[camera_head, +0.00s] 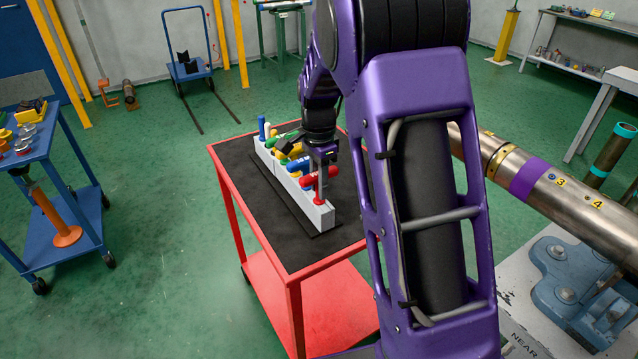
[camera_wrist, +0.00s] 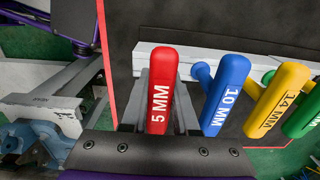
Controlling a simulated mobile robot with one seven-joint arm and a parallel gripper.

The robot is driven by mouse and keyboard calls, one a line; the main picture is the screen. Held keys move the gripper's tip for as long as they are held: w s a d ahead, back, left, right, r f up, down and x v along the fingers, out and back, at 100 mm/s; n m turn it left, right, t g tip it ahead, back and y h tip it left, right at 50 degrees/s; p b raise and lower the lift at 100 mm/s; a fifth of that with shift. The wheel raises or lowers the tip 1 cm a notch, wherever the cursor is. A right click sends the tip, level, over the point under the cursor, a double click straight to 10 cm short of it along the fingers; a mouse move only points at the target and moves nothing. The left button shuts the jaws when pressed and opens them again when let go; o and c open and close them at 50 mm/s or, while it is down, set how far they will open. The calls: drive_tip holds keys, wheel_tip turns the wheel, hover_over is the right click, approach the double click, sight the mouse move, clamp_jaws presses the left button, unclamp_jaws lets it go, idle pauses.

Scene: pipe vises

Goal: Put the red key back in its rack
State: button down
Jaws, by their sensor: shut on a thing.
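The red key (camera_head: 318,178), marked 5 MM, is held in my gripper (camera_head: 322,158). In the wrist view the red key (camera_wrist: 160,95) lies between the grey fingers, which are shut on it. Its red handle lies crosswise and its shank points down at the near end of the white rack (camera_head: 319,217). I cannot tell whether the shank's tip is inside the rack or just over it. The rack (camera_wrist: 152,58) also shows behind the key in the wrist view.
Blue (camera_wrist: 228,90), yellow (camera_wrist: 280,95) and green keys stand in the rack beside the red one. The rack rests on the black mat of the red cart (camera_head: 290,270). A large pipe (camera_head: 560,190) in a blue vise is at right.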

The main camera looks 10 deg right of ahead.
drive_tip(key=shift+f, duration=0.1)
drive_tip(key=c, duration=0.6)
unclamp_jaws()
wheel_tip(320, 180, up, 18)
drive_tip(key=p, duration=0.2)
drive_tip(key=shift+f+p, duration=0.25)
drive_tip(key=shift+p, duration=0.15)
drive_tip(key=shift+a, duration=0.1)
